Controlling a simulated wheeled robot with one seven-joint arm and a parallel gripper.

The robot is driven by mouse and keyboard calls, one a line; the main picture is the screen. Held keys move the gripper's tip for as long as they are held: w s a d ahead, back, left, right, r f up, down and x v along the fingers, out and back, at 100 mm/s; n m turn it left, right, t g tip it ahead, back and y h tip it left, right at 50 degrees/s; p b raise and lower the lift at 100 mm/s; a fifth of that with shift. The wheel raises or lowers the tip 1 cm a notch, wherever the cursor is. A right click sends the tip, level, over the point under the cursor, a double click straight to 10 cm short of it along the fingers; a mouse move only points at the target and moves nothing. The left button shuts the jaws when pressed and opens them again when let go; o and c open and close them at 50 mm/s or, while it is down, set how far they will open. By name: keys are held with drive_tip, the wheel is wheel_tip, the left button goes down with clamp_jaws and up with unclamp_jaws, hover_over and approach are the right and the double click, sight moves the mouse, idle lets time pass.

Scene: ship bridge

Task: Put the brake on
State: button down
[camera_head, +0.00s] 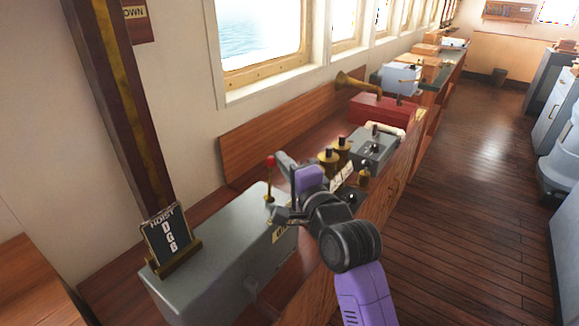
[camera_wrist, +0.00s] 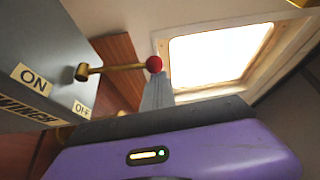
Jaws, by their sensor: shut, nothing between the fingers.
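A brass lever with a red ball knob (camera_head: 270,162) stands on a grey control box (camera_head: 215,245) by the wall. In the wrist view the lever (camera_wrist: 110,68) runs from the box face to its red knob (camera_wrist: 154,64). An "ON" label (camera_wrist: 33,78) is beside its base, and a second, partly hidden label (camera_wrist: 82,109) is lower down. No marking that reads "brake" is legible. My gripper (camera_head: 283,161) is shut and empty, just right of the knob. Its grey fingers (camera_wrist: 157,92) show right behind the knob in the wrist view; I cannot tell whether they touch it.
A "HOIST" sign (camera_head: 168,238) stands on the box's near end. Brass fittings (camera_head: 335,155) and a second grey box (camera_head: 374,148) are right of my gripper along the console. A window (camera_head: 262,35) is behind. The wooden floor (camera_head: 480,200) at right is clear.

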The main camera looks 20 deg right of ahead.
drive_tip(key=s+a+n+t+b, duration=0.1)
drive_tip(key=a+n+b, duration=0.1)
drive_tip(key=s+a+n+t+y+b, duration=0.1)
drive_tip(key=s+a+n+b, duration=0.1)
drive_tip(key=n, duration=0.1)
drive_tip(key=shift+s+a+f, duration=0.15)
drive_tip(key=shift+s+a, duration=0.05)
drive_tip(key=shift+a, duration=0.2)
drive_tip(key=shift+a+f+y, duration=0.1)
drive_tip(key=shift+y, duration=0.3)
